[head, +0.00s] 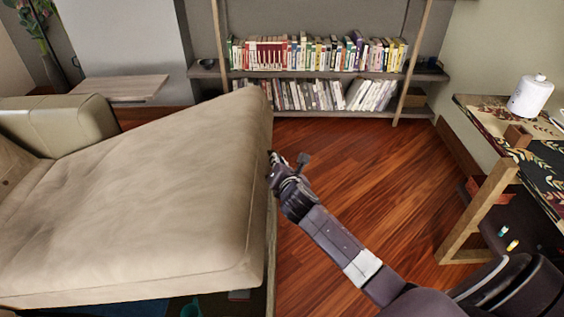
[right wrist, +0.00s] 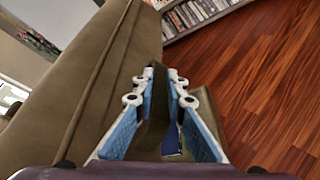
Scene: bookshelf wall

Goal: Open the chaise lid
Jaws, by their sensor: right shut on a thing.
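The chaise lid (head: 150,190) is a large beige cushioned panel at the left of the head view. It is raised and tilted, and a dark opening shows below its near edge. My right gripper (head: 274,165) is at the lid's right side edge. In the right wrist view, the fingers of my right gripper (right wrist: 157,85) are shut on a thin olive-brown part at the edge of the lid (right wrist: 75,90); their exact contact is partly hidden. My left gripper is not in view.
A bookshelf (head: 320,75) stands at the back. A patterned table (head: 520,140) with a white canister (head: 530,95) is at the right. The wooden floor (head: 355,170) between chaise and table is clear. A sofa armrest (head: 65,125) is at the left.

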